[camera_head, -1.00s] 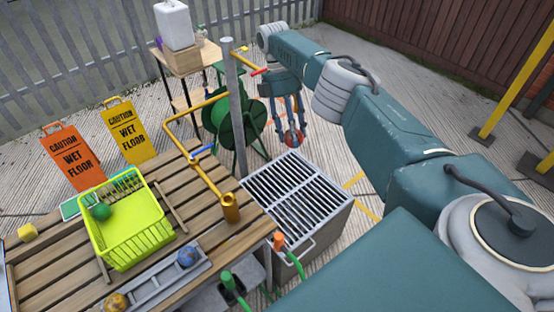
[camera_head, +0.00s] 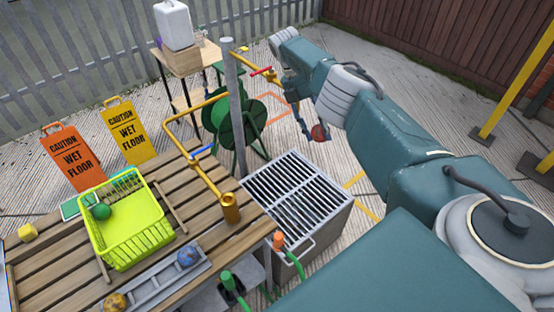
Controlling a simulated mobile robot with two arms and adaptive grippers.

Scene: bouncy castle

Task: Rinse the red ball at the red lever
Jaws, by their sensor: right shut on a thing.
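The red ball (camera_head: 319,132) is held up in the air by my right gripper (camera_head: 310,123), which is shut on it and partly hidden behind my forearm. In the picture the ball sits just above the far edge of the metal grate (camera_head: 295,190). The red lever (camera_head: 261,71) is on the yellow pipe (camera_head: 243,60) that comes off the grey post (camera_head: 236,110). The gripper is to the right of the lever and lower in the picture, apart from it. My left gripper is not in view.
A wooden table (camera_head: 60,250) at left bears a lime basket (camera_head: 130,235) with a green ball (camera_head: 102,211) and a grey tray (camera_head: 160,278) with balls. A blue lever (camera_head: 203,151) is on another yellow pipe. A green hose reel (camera_head: 238,122) and wet-floor signs (camera_head: 127,130) stand behind.

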